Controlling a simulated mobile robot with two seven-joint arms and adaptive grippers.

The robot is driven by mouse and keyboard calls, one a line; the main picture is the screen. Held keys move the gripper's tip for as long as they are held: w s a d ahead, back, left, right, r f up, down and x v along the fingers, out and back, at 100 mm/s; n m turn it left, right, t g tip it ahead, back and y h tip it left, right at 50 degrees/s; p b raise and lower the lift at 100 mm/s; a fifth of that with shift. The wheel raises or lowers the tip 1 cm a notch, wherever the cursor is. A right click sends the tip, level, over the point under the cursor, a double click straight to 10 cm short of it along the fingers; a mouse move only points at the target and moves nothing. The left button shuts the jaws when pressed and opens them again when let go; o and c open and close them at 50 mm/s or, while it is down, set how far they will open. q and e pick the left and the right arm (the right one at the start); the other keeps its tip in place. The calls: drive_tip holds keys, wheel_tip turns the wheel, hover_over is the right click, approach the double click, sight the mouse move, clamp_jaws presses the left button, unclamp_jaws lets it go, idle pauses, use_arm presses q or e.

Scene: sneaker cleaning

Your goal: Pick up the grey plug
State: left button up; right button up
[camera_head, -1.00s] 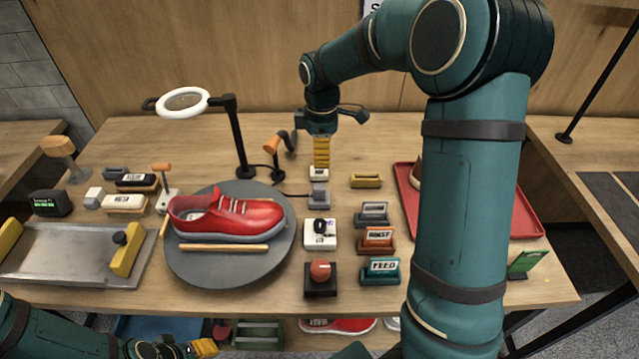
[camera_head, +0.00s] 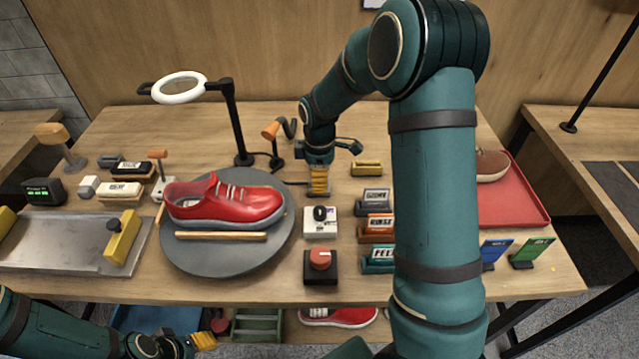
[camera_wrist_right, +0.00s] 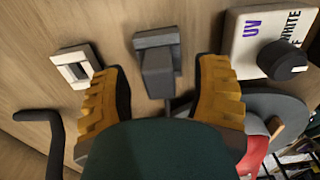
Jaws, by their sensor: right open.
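The grey plug (camera_wrist_right: 158,75) shows in the right wrist view, seated on a grey base (camera_wrist_right: 150,40). It lies between the two yellow fingers of my right gripper (camera_wrist_right: 162,85), with a gap visible on both sides. The right gripper is open and points down; in the head view its yellow fingers (camera_head: 318,184) hide the plug. My left gripper (camera_head: 203,341) is low at the bottom left of the head view, away from the plug; its opening is too small to judge.
A white socket-like frame (camera_wrist_right: 75,68) stands left of the plug in the wrist view. A white UV box (camera_head: 320,222) with a black knob and a red-knobbed black box (camera_head: 320,264) stand in front. A red sneaker (camera_head: 225,203) rests on a grey turntable (camera_head: 220,262) to the left.

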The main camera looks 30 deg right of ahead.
drive_tip(key=shift+f, duration=0.65)
drive_tip(key=shift+c, duration=0.2)
drive_tip(key=shift+r, duration=0.1)
clamp_jaws()
drive_tip(key=r+p, duration=0.1)
drive_tip(key=r, duration=0.5)
drive_tip(key=r+p, duration=0.1)
drive_tip(key=r, duration=0.2)
drive_tip(key=shift+w+d+r+p, duration=0.2)
drive_tip(key=shift+w+r+p, duration=0.05)
drive_tip(key=shift+r+p, duration=0.1)
drive_tip(key=w+d+f+p, duration=0.1)
drive_tip(key=w+d+p, duration=0.4)
drive_tip(key=w, duration=0.3)
